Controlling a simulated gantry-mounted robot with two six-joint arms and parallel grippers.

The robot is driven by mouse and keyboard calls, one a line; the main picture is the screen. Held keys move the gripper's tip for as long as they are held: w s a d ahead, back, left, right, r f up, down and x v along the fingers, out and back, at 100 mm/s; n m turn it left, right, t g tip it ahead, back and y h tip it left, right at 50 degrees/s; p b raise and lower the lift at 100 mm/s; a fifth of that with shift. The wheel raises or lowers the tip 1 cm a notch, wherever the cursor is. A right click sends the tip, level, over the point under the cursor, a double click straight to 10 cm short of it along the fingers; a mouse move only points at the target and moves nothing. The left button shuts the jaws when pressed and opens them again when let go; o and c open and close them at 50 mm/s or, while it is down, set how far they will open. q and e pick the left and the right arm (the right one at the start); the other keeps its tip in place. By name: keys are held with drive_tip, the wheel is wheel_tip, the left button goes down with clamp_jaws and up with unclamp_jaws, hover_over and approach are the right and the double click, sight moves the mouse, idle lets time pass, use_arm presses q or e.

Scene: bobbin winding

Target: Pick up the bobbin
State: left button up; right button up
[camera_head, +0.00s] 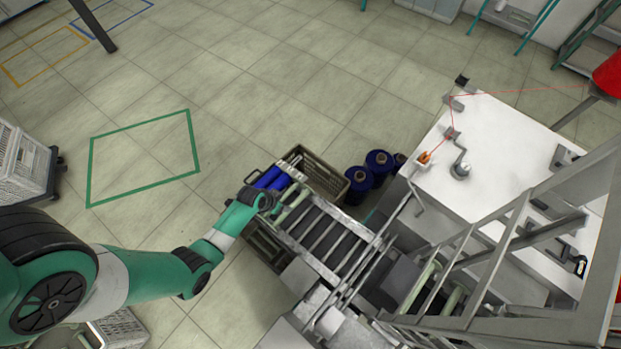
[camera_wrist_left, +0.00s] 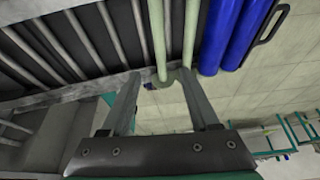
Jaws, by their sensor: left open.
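My left gripper (camera_head: 272,203) is over the near left end of the rail rack, and its jaws are open in the left wrist view (camera_wrist_left: 163,86). Two pale green bobbin tubes (camera_wrist_left: 159,40) lie side by side ahead of the fingers. The end of one shows between the fingertips, with no clear contact. In the head view pale green tubes (camera_head: 294,205) lie beside the gripper, partly hidden by it. Two blue bobbins (camera_head: 268,178) lie just beyond; in the wrist view they are to the right (camera_wrist_left: 246,36). Which one the task means I cannot tell. My right gripper is not in view.
The rack (camera_head: 333,238) has metal rails and frame edges close to the gripper. A crate (camera_head: 327,181) stands behind it, with upright blue spools (camera_head: 378,161) nearby. A white machine table (camera_head: 497,133) stands right.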

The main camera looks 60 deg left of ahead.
use_arm(q)
drive_tip(key=b+x, duration=0.2)
drive_tip(key=s+b+x, duration=0.1)
drive_tip(key=b+x, duration=0.3)
drive_tip(key=shift+s+f+b, duration=0.15)
drive_tip(key=shift+f+b, duration=0.15)
drive_tip(key=shift+f, duration=0.1)
drive_tip(key=b+x, duration=0.4)
drive_tip(key=shift+d+f, duration=0.15)
drive_tip(key=shift+f, duration=0.25)
drive_tip(key=shift+w+f, duration=0.15)
drive_tip(key=shift+w, duration=0.15)
clamp_jaws()
